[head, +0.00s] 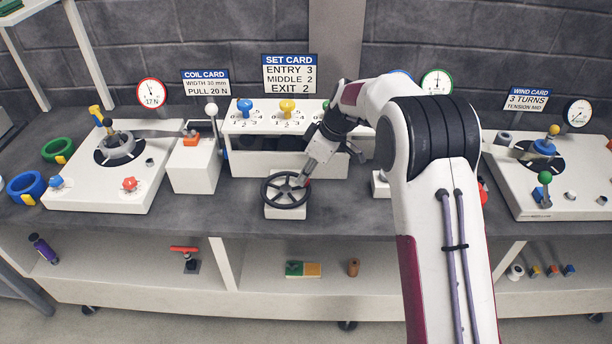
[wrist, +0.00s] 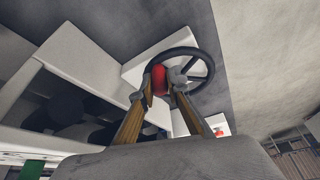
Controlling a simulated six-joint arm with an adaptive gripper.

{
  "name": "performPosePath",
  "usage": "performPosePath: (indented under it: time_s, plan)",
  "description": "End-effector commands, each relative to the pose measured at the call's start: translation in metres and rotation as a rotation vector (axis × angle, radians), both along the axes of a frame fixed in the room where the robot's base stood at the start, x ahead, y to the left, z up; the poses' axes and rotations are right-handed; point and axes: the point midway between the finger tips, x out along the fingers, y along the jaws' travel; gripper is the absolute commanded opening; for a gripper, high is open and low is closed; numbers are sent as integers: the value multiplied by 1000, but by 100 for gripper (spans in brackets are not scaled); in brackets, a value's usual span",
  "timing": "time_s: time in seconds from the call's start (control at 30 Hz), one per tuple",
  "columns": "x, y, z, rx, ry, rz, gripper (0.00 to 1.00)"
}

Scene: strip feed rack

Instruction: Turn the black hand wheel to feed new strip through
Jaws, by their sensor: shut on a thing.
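The black hand wheel (head: 270,183) sits on a small white block (head: 285,211) at the front middle of the bench. It also shows in the wrist view (wrist: 205,55), with a red part (wrist: 159,78) at its rim between my fingers. My gripper (head: 302,181) reaches the wheel's right side from above. In the wrist view my gripper (wrist: 162,90) has its two fingers closed on the red part, which looks like the wheel's handle. Most of that part is hidden by the fingers in the head view.
Behind the wheel stands a white housing (head: 240,163) with blue and yellow knobs under the set card (head: 289,74). Coil stations stand at both ends. The bench front beside the wheel is clear.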

Motion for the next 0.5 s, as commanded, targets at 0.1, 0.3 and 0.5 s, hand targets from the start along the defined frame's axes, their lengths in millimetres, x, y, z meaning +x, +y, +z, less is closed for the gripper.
performPosePath:
  time_s: [0.1, 0.3, 0.5]
  plan:
    - [3, 0, -1, -1, -2, 48, 0]
    - [4, 1, -2, -1, -5, 98, 0]
    - [4, 2, -2, -1, -5, 108, 0]
